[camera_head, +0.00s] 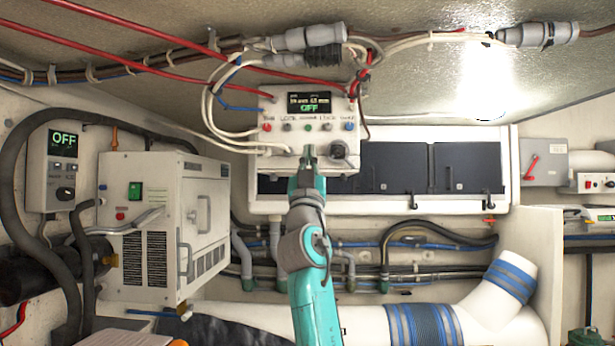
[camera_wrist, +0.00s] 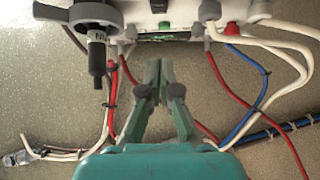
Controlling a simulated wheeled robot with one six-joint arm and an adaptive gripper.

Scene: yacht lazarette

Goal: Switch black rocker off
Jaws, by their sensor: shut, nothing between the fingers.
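A white control box (camera_head: 290,113) hangs under the ceiling, with a small display reading OFF and a row of small coloured buttons. In the wrist view my gripper (camera_wrist: 158,66) is just short of the box edge; contact cannot be told. I cannot clearly make out a black rocker on this box; my gripper hides part of its face.
Red, white and blue wires surround the box. At left are a wall unit (camera_head: 62,165) reading OFF, with a dark control, and a white cabinet (camera_head: 165,225) with a green switch (camera_head: 134,191). A red-lever box (camera_head: 543,162) and a small switch box (camera_head: 592,183) are at right.

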